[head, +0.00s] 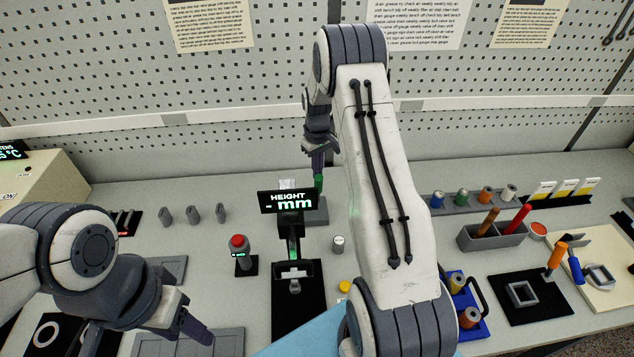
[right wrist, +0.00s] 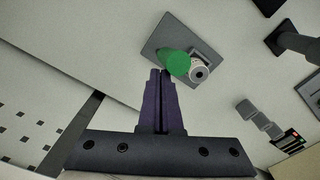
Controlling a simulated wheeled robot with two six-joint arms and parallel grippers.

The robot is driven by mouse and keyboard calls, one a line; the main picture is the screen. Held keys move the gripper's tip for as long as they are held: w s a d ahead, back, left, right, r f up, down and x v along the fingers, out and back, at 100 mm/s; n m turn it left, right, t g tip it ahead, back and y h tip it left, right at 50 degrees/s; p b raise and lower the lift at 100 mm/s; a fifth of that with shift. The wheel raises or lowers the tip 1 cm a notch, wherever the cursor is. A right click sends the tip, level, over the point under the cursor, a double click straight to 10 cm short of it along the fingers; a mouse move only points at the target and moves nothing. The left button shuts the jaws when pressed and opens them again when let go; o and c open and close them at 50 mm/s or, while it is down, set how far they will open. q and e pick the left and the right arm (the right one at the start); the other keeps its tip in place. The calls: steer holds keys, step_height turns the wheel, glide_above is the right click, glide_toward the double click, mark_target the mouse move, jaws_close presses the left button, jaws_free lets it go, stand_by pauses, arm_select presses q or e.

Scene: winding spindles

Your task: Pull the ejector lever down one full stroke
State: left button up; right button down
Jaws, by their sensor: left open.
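The green-tipped ejector lever (right wrist: 178,64) shows in the right wrist view, beside a pale round spindle part (right wrist: 199,71) on a dark base plate (right wrist: 158,45). In the head view its green tip (head: 319,181) shows just behind the height display. My right gripper (right wrist: 159,72) has its two purple fingers together, with tips close to the green end; I cannot tell whether they touch it. It also shows in the head view (head: 318,168), above the lever. My left gripper (head: 145,340) is open and empty over the bench at the lower left.
The height display (head: 288,202) stands in front of the lever. A red-buttoned post (head: 238,250) and a white cylinder (head: 338,243) stand on either side. My right arm covers the bench's middle. A tool holder (head: 490,238) and spools are at right.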

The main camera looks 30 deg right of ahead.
steer(key=shift+w+d, duration=0.15)
steer(key=shift+w, duration=0.1)
steer(key=shift+w+d+f, duration=0.1)
steer(key=shift+w+d, duration=0.25)
steer(key=shift+w, duration=0.55)
steer(key=shift+w+d+f, duration=0.2)
steer(key=shift+w+d, duration=0.1)
steer(key=shift+w, duration=0.15)
steer(key=shift+w+d, duration=0.1)
steer(key=shift+w, duration=0.1)
step_height(320, 180, up, 9)
steer(key=p, duration=0.5)
steer(key=shift+w+d+p, duration=0.2)
steer(key=shift+w+p, duration=0.2)
steer(key=shift+w, duration=0.05)
